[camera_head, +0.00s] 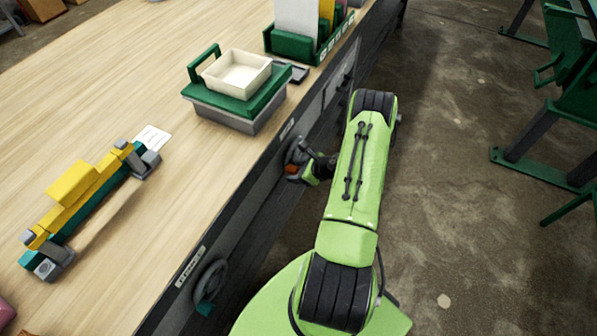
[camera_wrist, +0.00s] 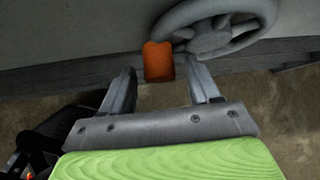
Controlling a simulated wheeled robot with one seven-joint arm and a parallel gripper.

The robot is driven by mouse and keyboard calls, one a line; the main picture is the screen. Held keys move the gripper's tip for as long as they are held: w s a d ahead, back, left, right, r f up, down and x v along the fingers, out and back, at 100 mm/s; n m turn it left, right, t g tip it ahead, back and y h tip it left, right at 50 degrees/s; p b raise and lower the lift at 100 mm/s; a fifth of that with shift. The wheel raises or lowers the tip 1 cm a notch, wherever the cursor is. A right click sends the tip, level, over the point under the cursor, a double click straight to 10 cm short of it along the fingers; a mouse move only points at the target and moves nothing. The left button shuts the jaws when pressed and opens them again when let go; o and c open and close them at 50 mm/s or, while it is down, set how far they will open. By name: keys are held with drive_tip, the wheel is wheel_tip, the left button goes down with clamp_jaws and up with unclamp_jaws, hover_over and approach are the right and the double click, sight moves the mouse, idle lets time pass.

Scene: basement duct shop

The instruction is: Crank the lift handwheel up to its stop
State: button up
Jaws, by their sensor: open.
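A dark grey handwheel (camera_head: 297,149) with an orange crank knob (camera_head: 292,169) is on the bench's front panel. In the wrist view, the handwheel (camera_wrist: 215,30) is at the top and its orange knob (camera_wrist: 159,63) hangs at the rim's lower left. My gripper (camera_wrist: 161,70) is open, with the knob between its two fingertips in the picture; I see no finger closed on it. In the head view, my gripper (camera_head: 305,172) is beside the knob, partly hidden by my arm. A second handwheel (camera_head: 210,283) with a green knob is nearer on the same panel. The label lettering is too small to read.
On the wooden bench top (camera_head: 110,210) are a yellow and teal fixture (camera_head: 80,190), a grey box with a green lid and cream tray (camera_head: 236,80), and a green file rack (camera_head: 295,45). Green metal frames (camera_head: 560,120) stand on the right. The concrete floor between is clear.

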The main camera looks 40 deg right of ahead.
clamp_jaws()
idle(0.3)
drive_tip(key=shift+r, duration=0.1)
